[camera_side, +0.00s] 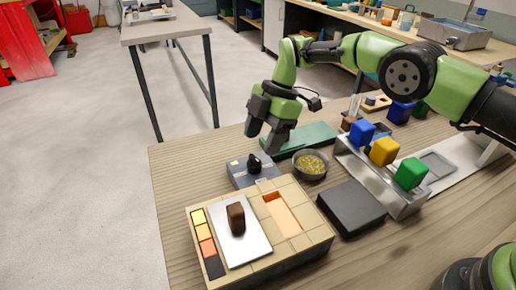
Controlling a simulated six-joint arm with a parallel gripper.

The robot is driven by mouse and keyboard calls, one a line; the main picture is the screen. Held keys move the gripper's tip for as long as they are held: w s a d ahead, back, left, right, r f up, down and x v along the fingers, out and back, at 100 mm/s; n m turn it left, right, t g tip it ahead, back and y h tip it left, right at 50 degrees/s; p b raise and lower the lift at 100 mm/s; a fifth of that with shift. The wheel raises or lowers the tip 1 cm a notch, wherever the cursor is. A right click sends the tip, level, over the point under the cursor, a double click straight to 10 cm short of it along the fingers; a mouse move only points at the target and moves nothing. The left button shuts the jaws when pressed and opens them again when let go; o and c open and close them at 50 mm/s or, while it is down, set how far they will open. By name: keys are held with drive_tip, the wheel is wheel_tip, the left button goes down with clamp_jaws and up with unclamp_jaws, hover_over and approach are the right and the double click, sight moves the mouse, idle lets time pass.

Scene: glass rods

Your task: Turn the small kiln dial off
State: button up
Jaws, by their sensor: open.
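The small kiln (320,229) is a tan brick block with an orange glowing opening, near the front left of the wooden table. A grey control box (240,178) with a black dial (254,164) on top sits just behind it. I cannot read the dial's setting. My gripper (263,148) is open and points down, just above and slightly right of the dial. Whether the fingertips touch the dial is unclear. Nothing shows between the fingers.
A white plate (255,245) with a brown block (236,218) lies on the kiln. A bowl of yellowish bits (310,165), a dark slab (352,207) and a metal rack (380,182) with blue, yellow and green blocks stand to the right.

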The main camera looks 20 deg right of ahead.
drive_tip(key=v, duration=0.6)
drive_tip(key=shift+r, duration=0.1)
drive_tip(key=c, duration=0.3)
drive_tip(key=shift+m, duration=0.3)
drive_tip(key=shift+c, duration=0.5)
drive_tip(key=m+t+h, duration=0.3)
drive_tip(key=m+t, duration=0.2)
drive_tip(key=m, duration=1.2)
approach(255, 158)
drive_tip(key=x, duration=0.8)
drive_tip(key=shift+w+f, duration=0.1)
drive_tip(key=shift+f, duration=0.3)
